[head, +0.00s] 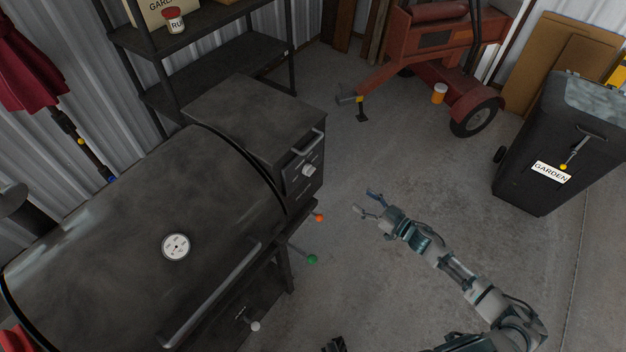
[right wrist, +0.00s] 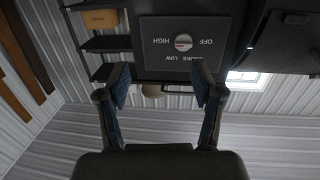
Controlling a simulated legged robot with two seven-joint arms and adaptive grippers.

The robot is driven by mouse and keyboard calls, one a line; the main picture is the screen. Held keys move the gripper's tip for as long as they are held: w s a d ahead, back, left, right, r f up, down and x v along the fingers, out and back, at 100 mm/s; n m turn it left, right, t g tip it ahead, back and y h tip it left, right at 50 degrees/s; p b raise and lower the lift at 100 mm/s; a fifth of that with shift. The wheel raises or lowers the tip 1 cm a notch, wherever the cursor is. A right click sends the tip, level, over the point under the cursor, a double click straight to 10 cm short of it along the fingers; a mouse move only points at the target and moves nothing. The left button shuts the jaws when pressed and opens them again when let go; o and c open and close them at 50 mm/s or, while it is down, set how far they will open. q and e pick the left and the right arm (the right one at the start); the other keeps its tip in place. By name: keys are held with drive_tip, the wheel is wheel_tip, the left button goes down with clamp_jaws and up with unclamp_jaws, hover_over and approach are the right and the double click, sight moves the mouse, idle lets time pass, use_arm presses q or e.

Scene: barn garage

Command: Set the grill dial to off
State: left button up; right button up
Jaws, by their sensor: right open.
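The grill (head: 140,225) is a dark barrel smoker with a box at its right end. Its pale dial (head: 309,170) sits on the box's front panel. In the right wrist view the panel (right wrist: 160,62) appears upside down, with the labels HIGH, OFF, SMOKE and LOW around the small round dial (right wrist: 183,42), which has a red mark. Which label it points to is too small to tell. My right gripper (head: 364,202) is open and empty, right of the dial and apart from it. Its two fingers (right wrist: 160,90) show below the panel in the wrist view. My left gripper is not identifiable.
An orange knob (head: 320,217) and a green knob (head: 312,259) stick out below the grill's box. A metal shelf (head: 235,65) stands behind. A red trailer-like machine (head: 440,50) and a black garden bin (head: 545,140) stand to the right. The concrete floor between is clear.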

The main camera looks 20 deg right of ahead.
sight(309, 171)
drive_tip(key=a+r+n+y, duration=0.1)
drive_tip(key=a+r+y, duration=0.1)
drive_tip(key=a+r, duration=0.15)
use_arm(q)
drive_tip(key=shift+w+d+r+b, duration=0.1)
drive_tip(key=shift+w+r+b, duration=0.25)
drive_tip(key=shift+r, duration=0.6)
drive_tip(key=shift+w+r+b, duration=0.2)
drive_tip(key=shift+w+r, duration=0.25)
drive_tip(key=shift+r, duration=0.5)
use_arm(e)
drive_tip(key=x, duration=1.6)
drive_tip(key=shift+a+f+g, duration=0.2)
drive_tip(key=shift+f+g, duration=0.15)
drive_tip(key=shift+g, duration=0.05)
use_arm(q)
drive_tip(key=shift+s+f, duration=0.1)
use_arm(e)
drive_tip(key=c, duration=1.1)
